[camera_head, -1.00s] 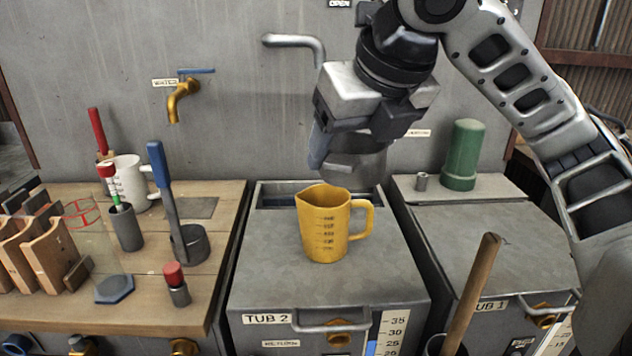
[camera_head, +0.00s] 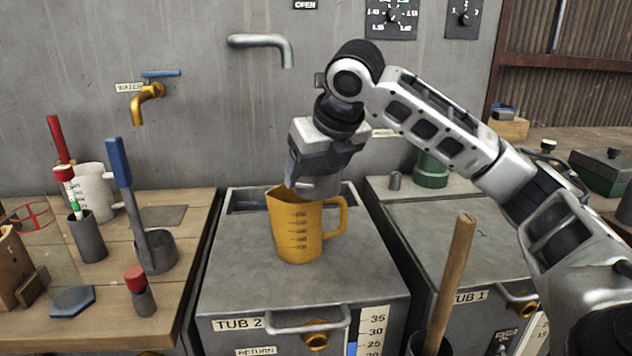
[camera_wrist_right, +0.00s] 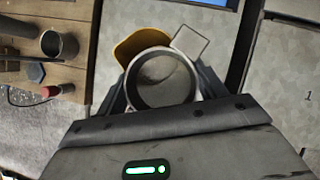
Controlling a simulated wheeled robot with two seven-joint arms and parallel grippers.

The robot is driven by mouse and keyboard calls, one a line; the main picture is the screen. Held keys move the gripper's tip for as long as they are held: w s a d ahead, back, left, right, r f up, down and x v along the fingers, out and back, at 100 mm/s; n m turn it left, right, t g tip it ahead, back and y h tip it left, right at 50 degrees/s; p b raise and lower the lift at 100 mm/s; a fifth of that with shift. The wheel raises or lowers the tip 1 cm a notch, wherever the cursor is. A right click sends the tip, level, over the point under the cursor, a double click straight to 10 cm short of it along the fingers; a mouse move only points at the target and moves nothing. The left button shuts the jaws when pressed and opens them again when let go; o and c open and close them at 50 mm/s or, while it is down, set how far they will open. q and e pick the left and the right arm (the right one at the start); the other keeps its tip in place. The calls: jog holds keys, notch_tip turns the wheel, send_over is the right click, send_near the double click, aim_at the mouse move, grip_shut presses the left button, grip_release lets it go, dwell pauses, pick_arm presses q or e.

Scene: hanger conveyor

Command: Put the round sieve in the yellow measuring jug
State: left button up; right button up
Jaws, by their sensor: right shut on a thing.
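The yellow measuring jug (camera_head: 297,235) stands upright on the lid of tub 2, its handle to the right. My right gripper (camera_head: 318,172) is above the jug's mouth, pointing down, and is shut on the round sieve (camera_head: 318,187), a grey round cup. The sieve's lower edge meets the jug's rim in the head view; I cannot tell how far it is inside. In the right wrist view the sieve (camera_wrist_right: 163,80) sits between the fingers and covers most of the jug (camera_wrist_right: 140,43). My left gripper is out of view.
A grey spout (camera_head: 262,42) juts from the wall behind. A wooden handle (camera_head: 455,265) stands at front right. Tub 1's lid is mostly clear.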

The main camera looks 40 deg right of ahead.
jog(key=shift+f, duration=0.8)
jog(key=o, duration=1.1)
jog(key=shift+f, duration=0.15)
